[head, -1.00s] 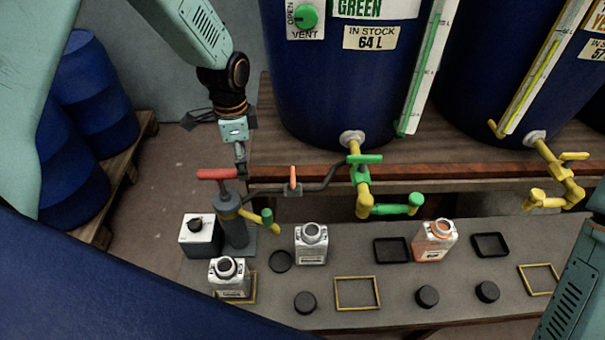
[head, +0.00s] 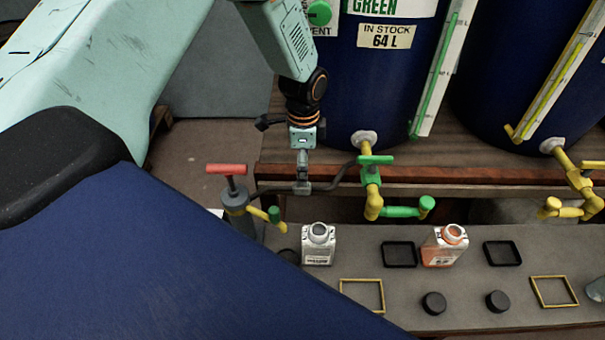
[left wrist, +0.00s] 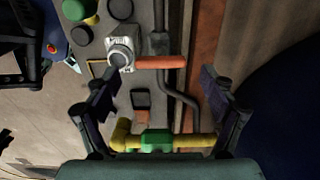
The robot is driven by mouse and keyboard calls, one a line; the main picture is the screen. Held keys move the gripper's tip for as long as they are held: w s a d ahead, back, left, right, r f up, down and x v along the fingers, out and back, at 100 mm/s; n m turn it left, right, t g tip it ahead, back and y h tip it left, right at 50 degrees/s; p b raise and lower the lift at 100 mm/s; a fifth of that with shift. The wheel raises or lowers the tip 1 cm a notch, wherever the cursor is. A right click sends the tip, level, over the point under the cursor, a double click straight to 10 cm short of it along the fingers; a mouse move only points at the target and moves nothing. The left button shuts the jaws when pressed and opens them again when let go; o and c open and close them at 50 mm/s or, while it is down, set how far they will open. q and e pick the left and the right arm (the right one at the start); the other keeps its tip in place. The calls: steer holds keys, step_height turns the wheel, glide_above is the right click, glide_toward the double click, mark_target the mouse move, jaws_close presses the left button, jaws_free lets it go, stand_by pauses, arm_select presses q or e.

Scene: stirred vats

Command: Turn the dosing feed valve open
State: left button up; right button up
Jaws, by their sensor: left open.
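The dosing feed valve's orange lever (left wrist: 160,62) lies crosswise in the left wrist view, beside its grey body on a dark hose (left wrist: 182,100). In the head view the grey valve body (head: 303,188) shows on the hose, but the lever is hidden behind my left gripper (head: 303,165). In the left wrist view my left gripper (left wrist: 158,95) is open and empty, its fingers wide apart. The lever appears ahead between the fingers; contact cannot be told. My right gripper is not in view.
A hand pump with a red handle (head: 226,169) stands left of the valve. The green vat's tap (head: 374,185) is close on the right. A white bottle (head: 318,245) and an orange-filled bottle (head: 445,246) stand on the grey bench. The blue vats (head: 350,90) rise behind.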

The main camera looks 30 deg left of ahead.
arm_select(q)
step_height(320, 180, down, 2)
steer(key=shift+s+a+f, duration=0.1)
steer(key=shift+s+f, duration=0.05)
steer(key=shift+f, duration=0.6)
steer(key=shift+c, duration=0.5)
steer(key=c, duration=1.1)
